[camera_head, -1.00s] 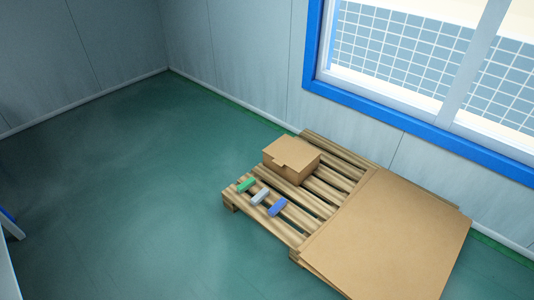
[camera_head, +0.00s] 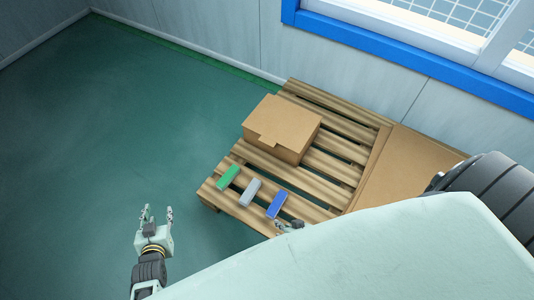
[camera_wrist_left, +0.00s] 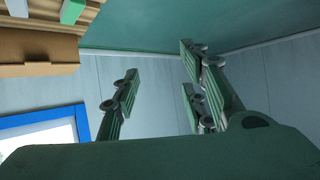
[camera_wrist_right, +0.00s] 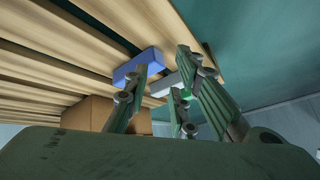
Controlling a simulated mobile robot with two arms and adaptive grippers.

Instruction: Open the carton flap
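The closed brown carton (camera_head: 290,122) sits on the wooden pallet, its flap (camera_head: 268,140) folded down over the front edge. It also shows at the upper left of the left wrist view (camera_wrist_left: 38,50) and behind the fingers in the right wrist view (camera_wrist_right: 88,114). My left gripper (camera_head: 157,212) is open and empty, left of the pallet and apart from the carton. My right gripper (camera_head: 290,226) is mostly hidden by my own body in the head view. In the right wrist view (camera_wrist_right: 165,72) its fingers are spread and appear empty, near the blue block.
A green block (camera_head: 228,177), a grey block (camera_head: 250,192) and a blue block (camera_head: 276,204) lie on the pallet (camera_head: 330,165) in front of the carton. Flat cardboard (camera_head: 420,160) covers the pallet's right part. A wall with a blue-framed window stands behind. Floor at left is clear.

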